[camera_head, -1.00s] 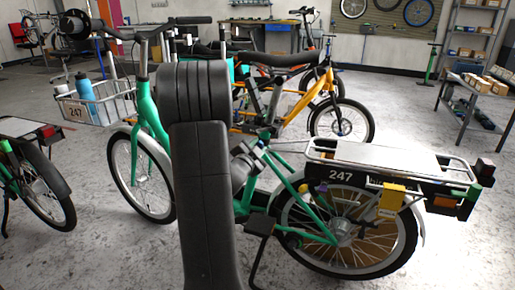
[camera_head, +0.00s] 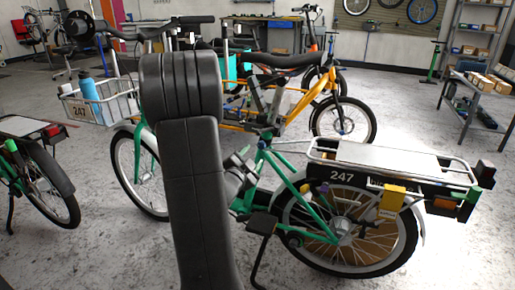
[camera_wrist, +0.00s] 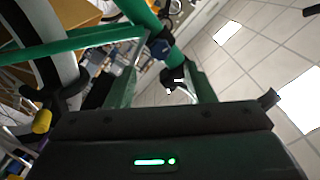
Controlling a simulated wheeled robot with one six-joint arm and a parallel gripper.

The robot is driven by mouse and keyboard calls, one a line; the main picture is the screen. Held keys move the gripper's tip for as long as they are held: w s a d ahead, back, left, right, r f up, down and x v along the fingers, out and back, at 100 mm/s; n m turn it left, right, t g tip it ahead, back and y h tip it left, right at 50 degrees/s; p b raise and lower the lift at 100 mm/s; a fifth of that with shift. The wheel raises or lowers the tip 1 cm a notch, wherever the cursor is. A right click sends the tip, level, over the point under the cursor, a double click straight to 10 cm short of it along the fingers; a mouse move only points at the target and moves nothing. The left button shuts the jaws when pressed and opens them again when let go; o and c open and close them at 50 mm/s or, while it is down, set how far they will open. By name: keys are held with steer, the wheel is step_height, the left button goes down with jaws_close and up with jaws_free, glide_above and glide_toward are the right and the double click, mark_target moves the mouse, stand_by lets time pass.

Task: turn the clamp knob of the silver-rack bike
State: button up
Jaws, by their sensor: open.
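The silver-rack bike is the green bike numbered 247, side-on in the head view, with its flat silver rack (camera_head: 375,155) over the rear wheel. In the wrist view its green tube (camera_wrist: 90,36) crosses the upper left. A dark blue knob (camera_wrist: 158,46), apparently the clamp knob, sits at a tube joint just beyond my fingertips. A black clamp-like part (camera_wrist: 174,76) shows below it. My gripper (camera_wrist: 162,68) is open, with one finger on each side of this area and nothing held. Contact with the knob cannot be told. My arm hides the bike's middle in the head view.
A yellow bike (camera_head: 335,105) stands behind the green one. Another bike's rear wheel (camera_head: 50,185) is at the left. A front basket (camera_head: 100,103) holds bottles. A metal shelf and table (camera_head: 480,95) stand at the right. The front right floor is clear.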

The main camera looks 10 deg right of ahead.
mark_target(260, 146)
steer(key=v, duration=0.6)
steer(key=shift+s+a+p, duration=0.2)
steer(key=shift+s+p, duration=0.05)
steer(key=shift+p, duration=0.2)
steer(key=w+d+n+p, duration=0.2)
steer(key=w+n, duration=0.1)
steer(key=w+d+n+p, duration=0.3)
steer(key=w+n, duration=0.1)
steer(key=w+d+n+p, duration=0.2)
steer(key=w+n, duration=0.1)
steer(key=w, duration=0.1)
steer(key=shift+w+d+r+p, duration=0.1)
steer(key=shift+w+d+p, duration=0.1)
steer(key=shift+d+p, duration=0.15)
steer(key=shift+c, duration=0.2)
steer(key=c, duration=0.9)
